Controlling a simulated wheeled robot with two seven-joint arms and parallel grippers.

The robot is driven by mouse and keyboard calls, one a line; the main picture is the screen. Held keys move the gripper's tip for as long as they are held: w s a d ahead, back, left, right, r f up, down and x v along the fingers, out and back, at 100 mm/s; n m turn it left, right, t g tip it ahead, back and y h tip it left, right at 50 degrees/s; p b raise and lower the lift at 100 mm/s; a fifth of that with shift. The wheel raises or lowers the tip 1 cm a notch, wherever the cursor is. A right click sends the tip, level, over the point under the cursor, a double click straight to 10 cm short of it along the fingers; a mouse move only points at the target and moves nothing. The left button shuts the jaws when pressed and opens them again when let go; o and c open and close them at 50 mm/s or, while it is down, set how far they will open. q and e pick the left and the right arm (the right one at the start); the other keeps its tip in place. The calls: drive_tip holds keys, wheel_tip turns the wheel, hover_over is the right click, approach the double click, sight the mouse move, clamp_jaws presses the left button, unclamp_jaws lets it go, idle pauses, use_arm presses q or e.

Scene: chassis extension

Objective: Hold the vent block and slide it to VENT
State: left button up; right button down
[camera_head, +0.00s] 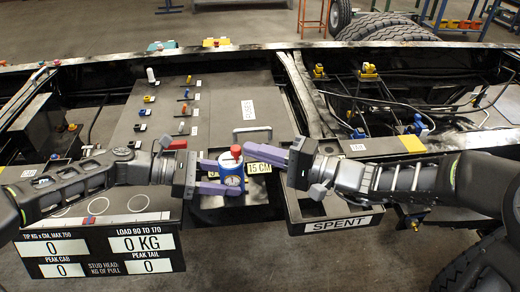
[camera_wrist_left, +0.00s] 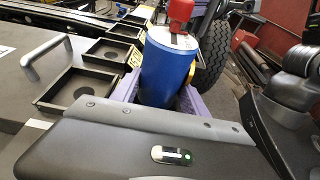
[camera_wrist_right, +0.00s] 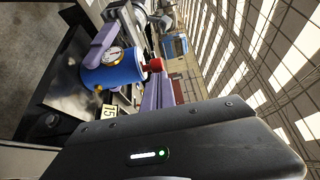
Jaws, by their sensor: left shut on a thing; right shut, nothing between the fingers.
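A blue cylinder (camera_head: 231,181) with a round gauge and a red knob (camera_head: 236,151) on top stands upright at the middle of the bench. My left gripper (camera_head: 218,176) is shut on the cylinder, its purple fingers along the sides; the left wrist view shows the blue body (camera_wrist_left: 167,70) between them. My right gripper (camera_head: 262,150) is shut and empty, its fingertips just right of the red knob. The gauge (camera_wrist_right: 111,56) shows in the right wrist view. I cannot make out which part is the vent block, and no VENT label is readable.
A "15 CM" label (camera_head: 258,169) lies right of the cylinder. A tray marked SPENT (camera_head: 336,224) is at the lower right. A load panel (camera_head: 98,245) is at the lower left. A dark panel with small coloured fittings and a handle (camera_head: 252,131) lies behind.

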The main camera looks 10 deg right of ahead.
drive_tip(key=shift+a, duration=0.1)
drive_tip(key=a, duration=0.3)
drive_tip(key=shift+a, duration=0.2)
drive_tip(key=shift+d, duration=0.15)
drive_tip(key=w+d, duration=0.1)
drive_tip(key=d, duration=0.3)
approach(240, 153)
drive_tip(key=d, duration=0.2)
drive_tip(key=w+d, duration=0.1)
drive_tip(key=d, duration=0.1)
drive_tip(key=shift+d, duration=0.1)
drive_tip(key=shift+r, duration=0.1)
drive_tip(key=shift+r, duration=2.95)
